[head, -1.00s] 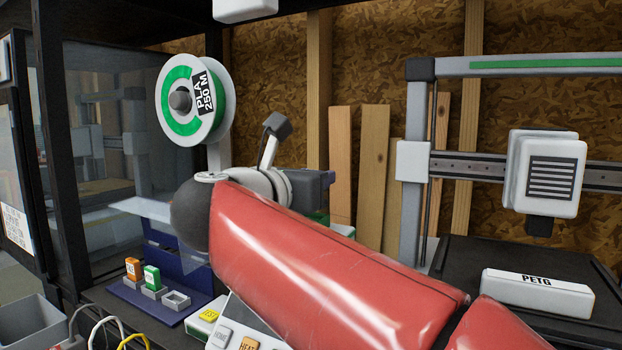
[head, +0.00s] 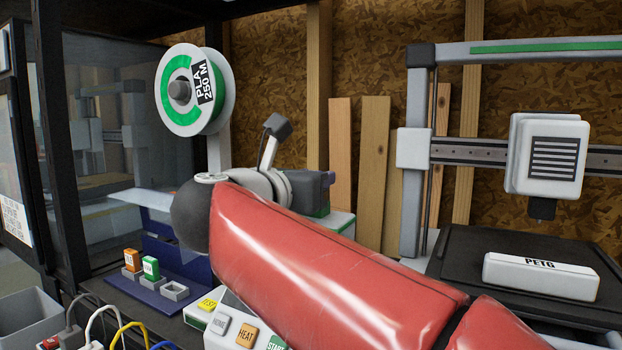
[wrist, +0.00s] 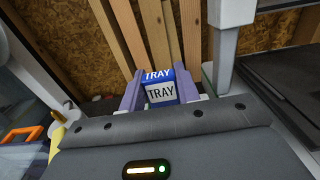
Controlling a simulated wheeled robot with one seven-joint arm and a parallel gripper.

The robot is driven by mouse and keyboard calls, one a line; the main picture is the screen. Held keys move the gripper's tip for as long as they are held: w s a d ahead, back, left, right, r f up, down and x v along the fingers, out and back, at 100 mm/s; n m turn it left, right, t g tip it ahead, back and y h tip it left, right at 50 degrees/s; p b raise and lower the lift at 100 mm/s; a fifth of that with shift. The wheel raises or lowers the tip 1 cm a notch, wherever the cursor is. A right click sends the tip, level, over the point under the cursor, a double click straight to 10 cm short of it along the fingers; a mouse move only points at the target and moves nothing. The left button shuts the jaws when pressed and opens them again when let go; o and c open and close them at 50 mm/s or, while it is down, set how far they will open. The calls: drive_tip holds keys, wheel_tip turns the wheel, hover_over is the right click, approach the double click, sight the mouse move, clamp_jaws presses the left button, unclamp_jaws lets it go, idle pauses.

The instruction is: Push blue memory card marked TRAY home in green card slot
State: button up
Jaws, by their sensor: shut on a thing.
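In the wrist view, the blue memory card (wrist: 158,76) shows a white TRAY label, with TRAY also on its top edge. It sits between the two purple-grey fingers of my gripper (wrist: 159,92), which is shut on it. In the head view, my gripper (head: 317,188) is a dark shape behind my red arm, and the card is hidden there. A white box with a green edge (head: 346,224) stands just below the gripper. I cannot make out the green card slot itself, or whether the card touches it.
A blue rack holds an orange card (head: 131,259) and a green card (head: 151,268) beside an empty grey holder (head: 174,290). A button panel (head: 232,328) is in front. A PLA spool (head: 190,90) hangs at left. A printer with a PETG block (head: 541,277) stands at right.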

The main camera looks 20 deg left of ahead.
drive_tip(key=shift+f, duration=0.3)
drive_tip(key=o, duration=1)
drive_tip(key=shift+o, duration=0.2)
drive_tip(key=s, duration=0.7)
drive_tip(key=shift+s+a+b, duration=0.35)
drive_tip(key=shift+s+b, duration=0.05)
drive_tip(key=shift+b, duration=0.05)
drive_tip(key=shift+r, duration=0.15)
